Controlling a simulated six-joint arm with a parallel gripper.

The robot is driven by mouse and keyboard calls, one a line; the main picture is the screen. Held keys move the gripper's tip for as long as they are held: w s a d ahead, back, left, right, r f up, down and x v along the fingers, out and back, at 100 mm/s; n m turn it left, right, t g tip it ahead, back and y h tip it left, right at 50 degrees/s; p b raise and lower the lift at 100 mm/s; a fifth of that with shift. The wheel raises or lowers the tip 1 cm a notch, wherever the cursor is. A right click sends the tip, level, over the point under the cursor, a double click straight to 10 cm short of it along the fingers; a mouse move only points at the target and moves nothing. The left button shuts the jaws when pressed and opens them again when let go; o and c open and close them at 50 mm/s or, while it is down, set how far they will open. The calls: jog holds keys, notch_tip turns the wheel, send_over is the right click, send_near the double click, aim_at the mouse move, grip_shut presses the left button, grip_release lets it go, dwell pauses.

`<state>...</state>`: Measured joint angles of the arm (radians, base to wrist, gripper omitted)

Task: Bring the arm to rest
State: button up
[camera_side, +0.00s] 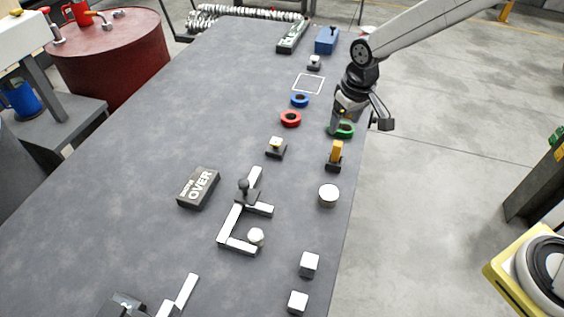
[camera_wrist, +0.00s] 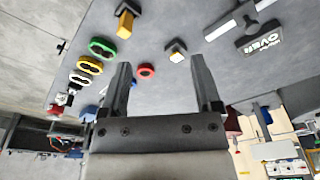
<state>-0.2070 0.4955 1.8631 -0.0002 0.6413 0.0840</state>
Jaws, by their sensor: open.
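My gripper (camera_side: 340,118) is at the right edge of the grey table, over or close to the green ring (camera_side: 346,131). I cannot tell its exact height. In the wrist view the two fingers of my gripper (camera_wrist: 162,72) stand wide apart, with nothing held between them. The red ring (camera_wrist: 146,70) shows beyond and between the fingers. The green ring (camera_wrist: 103,48) and a yellow ring (camera_wrist: 88,65) lie to the left of the fingers; the yellow ring is not visible in the side view.
The grey table (camera_side: 130,150) carries a blue ring (camera_side: 300,100), a yellow block (camera_side: 336,153), a round white-topped piece (camera_side: 328,196), white bars (camera_side: 231,222) and a dark OVER box (camera_side: 199,188). A red barrel (camera_side: 115,55) stands at the left. The table's left half is mostly clear.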

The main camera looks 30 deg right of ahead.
jog(key=s+d, duration=0.4)
jog(key=s, duration=0.4)
jog(key=s+d+m+t, duration=0.1)
jog(key=s+d, duration=0.4)
jog(key=s, duration=0.4)
jog(key=shift+d+r, duration=0.25)
jog(key=shift+r, duration=0.05)
